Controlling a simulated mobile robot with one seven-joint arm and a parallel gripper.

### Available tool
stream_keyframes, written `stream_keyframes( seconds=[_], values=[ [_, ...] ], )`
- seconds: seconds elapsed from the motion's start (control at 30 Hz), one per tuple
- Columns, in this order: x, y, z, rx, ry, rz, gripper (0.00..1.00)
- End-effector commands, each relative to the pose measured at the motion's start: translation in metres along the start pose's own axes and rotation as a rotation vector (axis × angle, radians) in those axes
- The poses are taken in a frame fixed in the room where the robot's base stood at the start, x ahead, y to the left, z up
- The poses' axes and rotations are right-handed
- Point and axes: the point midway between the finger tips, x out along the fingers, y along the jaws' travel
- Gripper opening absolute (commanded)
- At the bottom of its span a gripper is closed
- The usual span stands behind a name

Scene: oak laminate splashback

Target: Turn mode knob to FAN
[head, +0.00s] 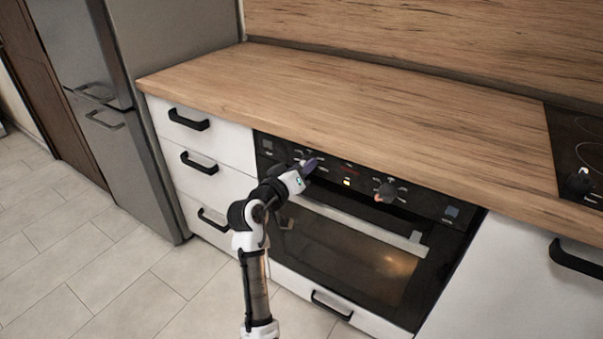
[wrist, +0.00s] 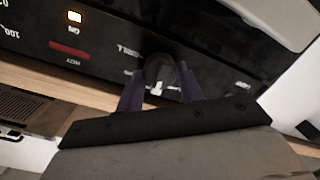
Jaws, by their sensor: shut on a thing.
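The oven's black control panel (head: 345,176) has a mode knob (wrist: 160,72), a dark rounded knob with a white pointer mark. In the wrist view my gripper (wrist: 160,88) has its two dark purple fingers on either side of this knob, closed on it. In the head view my gripper (head: 308,164) is at the left part of the panel and hides the knob.
A second knob (head: 386,193) sits farther right on the panel, past a lit lamp (head: 347,182). The oven door handle (head: 365,226) runs below my gripper. The wooden worktop (head: 350,110) above is clear. White drawers (head: 205,140) stand left.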

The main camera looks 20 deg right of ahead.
Motion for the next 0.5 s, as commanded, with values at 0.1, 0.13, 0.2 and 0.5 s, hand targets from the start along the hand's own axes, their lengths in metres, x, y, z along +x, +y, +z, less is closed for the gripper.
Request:
stream_keyframes(
  seconds=[0.1,0.13,0.2,0.5],
  values=[
    [-0.0002,-0.0009,0.0009,0.021,0.000,-0.003,0.14],
    [-0.0002,-0.0008,0.0008,0.025,0.001,-0.003,0.14],
    [-0.0002,-0.0007,0.0006,0.031,0.001,-0.003,0.14],
    [-0.0002,-0.0004,0.0003,0.034,0.001,-0.004,0.14]
  ],
)
